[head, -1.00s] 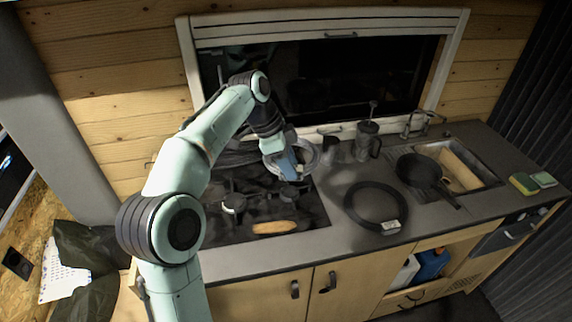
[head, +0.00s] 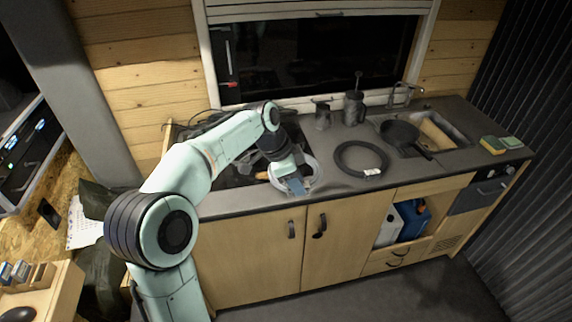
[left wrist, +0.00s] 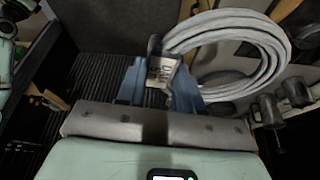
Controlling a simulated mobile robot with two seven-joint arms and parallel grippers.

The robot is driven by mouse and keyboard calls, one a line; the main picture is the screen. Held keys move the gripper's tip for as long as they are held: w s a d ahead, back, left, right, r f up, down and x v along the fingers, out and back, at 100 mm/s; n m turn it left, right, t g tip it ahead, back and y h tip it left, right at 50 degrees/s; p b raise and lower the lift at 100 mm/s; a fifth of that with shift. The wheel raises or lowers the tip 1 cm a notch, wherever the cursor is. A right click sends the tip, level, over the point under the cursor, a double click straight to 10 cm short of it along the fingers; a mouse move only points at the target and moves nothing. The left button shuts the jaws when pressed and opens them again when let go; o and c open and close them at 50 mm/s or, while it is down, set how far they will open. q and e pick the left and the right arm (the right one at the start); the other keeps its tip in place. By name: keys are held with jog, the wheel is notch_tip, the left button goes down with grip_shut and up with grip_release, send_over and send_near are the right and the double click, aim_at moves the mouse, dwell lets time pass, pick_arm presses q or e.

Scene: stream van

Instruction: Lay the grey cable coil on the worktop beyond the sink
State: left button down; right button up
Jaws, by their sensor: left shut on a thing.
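The grey cable coil (head: 313,172) hangs in my left gripper (head: 294,184), over the front part of the worktop (head: 334,184) beside the hob. In the left wrist view the pale coil (left wrist: 270,50) has several loops, and the blue fingers of the gripper (left wrist: 162,82) are shut on its grey labelled tie. In the head view the gripper hides part of the coil. The sink (head: 452,136) is further right, with a black pan (head: 398,131) at its left edge. The worktop beyond it carries sponges (head: 492,145). My right gripper is not in view.
A black cable ring (head: 345,165) lies between the held coil and the sink. A dark cup (head: 322,116) and a tall grinder-like vessel (head: 354,108) stand behind it. A tap (head: 403,92) rises behind the sink. The hob (head: 232,174) is at left.

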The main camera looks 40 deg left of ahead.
pick_arm(q)
jog(key=s+d+f+n+y, duration=0.1)
jog(key=d+f+n, duration=0.2)
jog(key=f, duration=1)
jog(key=s+d+f+n+t+y, duration=0.1)
jog(key=s+d+f+n, duration=0.1)
jog(key=d+f, duration=0.5)
jog(key=s+d+f+n+y, duration=0.1)
jog(key=d+f+n, duration=0.3)
jog(key=f, duration=1.4)
jog(key=shift+s+d+f+t, duration=0.3)
jog(key=shift+s+d+f, duration=0.1)
jog(key=shift+d, duration=0.7)
